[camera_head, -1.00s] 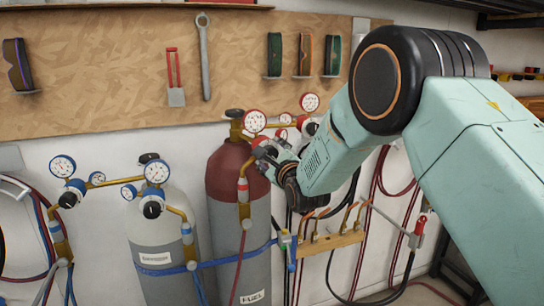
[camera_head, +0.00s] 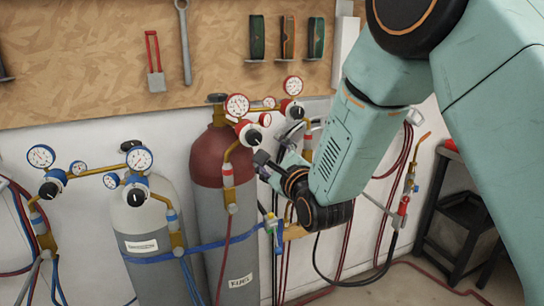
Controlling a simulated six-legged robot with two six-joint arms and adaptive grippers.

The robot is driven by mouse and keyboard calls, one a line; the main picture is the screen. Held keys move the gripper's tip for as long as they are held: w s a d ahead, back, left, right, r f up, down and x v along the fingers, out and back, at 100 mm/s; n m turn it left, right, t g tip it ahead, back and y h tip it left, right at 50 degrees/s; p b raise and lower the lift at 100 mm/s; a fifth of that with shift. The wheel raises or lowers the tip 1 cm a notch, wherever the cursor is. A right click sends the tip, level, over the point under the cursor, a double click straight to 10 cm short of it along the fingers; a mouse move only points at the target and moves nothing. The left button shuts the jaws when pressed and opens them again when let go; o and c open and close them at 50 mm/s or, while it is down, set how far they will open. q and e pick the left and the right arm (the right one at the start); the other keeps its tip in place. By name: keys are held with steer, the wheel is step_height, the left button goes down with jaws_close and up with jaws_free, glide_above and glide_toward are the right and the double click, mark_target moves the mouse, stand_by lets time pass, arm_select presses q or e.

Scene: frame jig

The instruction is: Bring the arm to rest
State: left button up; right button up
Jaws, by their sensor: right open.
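My right arm (camera_head: 352,140), pale green with black joints, comes in from the upper right and bends down toward the middle. Its dark wrist and gripper (camera_head: 264,162) point left, in front of or beside the red-topped fuel cylinder (camera_head: 207,160). The gripper is small in the view and partly hidden by its own wrist; it is open and I see nothing held in it. I cannot tell whether it touches the red regulator (camera_head: 252,134). My left gripper is not in view.
A grey cylinder (camera_head: 140,225) with a blue regulator stands left of the fuel cylinder, both behind a blue strap. Hoses and a torch (camera_head: 411,178) hang at right. A dark cart (camera_head: 462,235) stands at lower right.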

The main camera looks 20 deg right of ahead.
steer(key=shift+s, duration=0.25)
steer(key=shift+w, duration=0.1)
steer(key=s+f+n+g+b, duration=0.2)
steer(key=s+f+n+g, duration=0.2)
steer(key=s+f+n, duration=0.55)
steer(key=s+f+n+g+b, duration=0.2)
steer(key=s+f+n+g, duration=0.3)
steer(key=f+n, duration=0.85)
steer(key=s+f+n+g+b, duration=0.2)
steer(key=s+f+g+b, duration=0.5)
steer(key=s+f, duration=2)
steer(key=s+g, duration=0.2)
steer(key=s, duration=0.1)
steer(key=shift+s+d+f+h, duration=0.2)
steer(key=shift+h, duration=0.1)
